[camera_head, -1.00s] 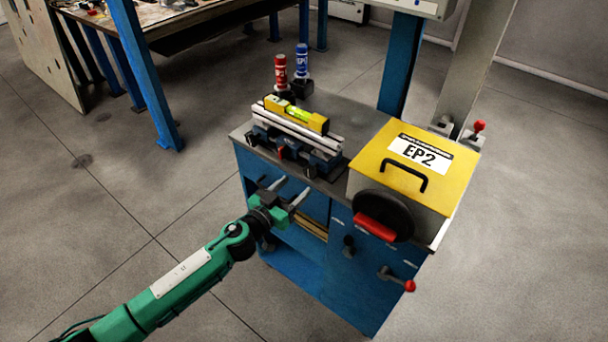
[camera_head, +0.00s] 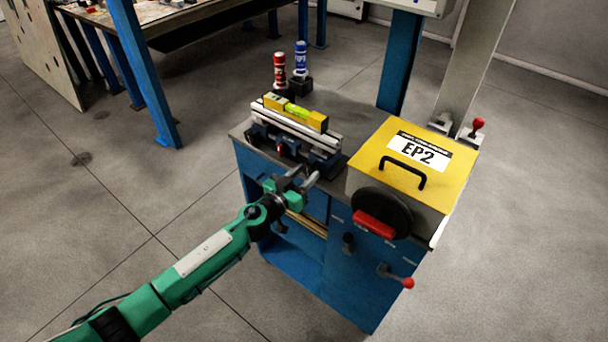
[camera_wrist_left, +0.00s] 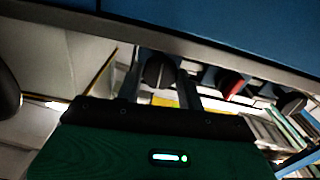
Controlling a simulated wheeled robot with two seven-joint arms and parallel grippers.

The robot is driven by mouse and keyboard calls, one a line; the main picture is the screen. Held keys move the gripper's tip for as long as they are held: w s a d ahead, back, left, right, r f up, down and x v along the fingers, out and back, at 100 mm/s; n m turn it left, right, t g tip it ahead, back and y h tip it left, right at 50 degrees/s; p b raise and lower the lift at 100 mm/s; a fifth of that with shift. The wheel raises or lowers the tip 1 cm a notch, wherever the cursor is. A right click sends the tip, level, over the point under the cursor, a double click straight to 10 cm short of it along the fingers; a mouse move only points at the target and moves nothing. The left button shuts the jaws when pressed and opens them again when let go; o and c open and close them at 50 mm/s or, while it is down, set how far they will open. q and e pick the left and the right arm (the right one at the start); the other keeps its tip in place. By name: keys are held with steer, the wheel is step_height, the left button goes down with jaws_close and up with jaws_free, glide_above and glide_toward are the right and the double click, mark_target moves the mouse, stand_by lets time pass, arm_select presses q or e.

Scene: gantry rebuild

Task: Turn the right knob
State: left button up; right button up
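A yellow spirit level (camera_head: 310,117) lies on a grey rail fixture (camera_head: 313,139) on the blue bench, with knobs along its front side. Another black knob (camera_wrist_left: 291,102) lies beyond the red one. My left gripper (camera_head: 307,174) is open, its fingers pointing at the fixture's right front end. My right gripper is out of view.
A yellow-topped EP2 box (camera_head: 437,186) with a black wheel (camera_head: 382,212) and red handle stands close right of the gripper. A red-ended lever (camera_head: 408,283) sticks out below. Red (camera_head: 280,70) and blue (camera_head: 301,60) bottles stand behind the fixture. Floor on the left is clear.

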arm_select(q)
steer(key=shift+m, duration=0.4)
steer(key=m, duration=0.2)
steer(key=shift+m, duration=1.9)
steer(key=o, duration=1)
steer(key=shift+f, duration=0.1)
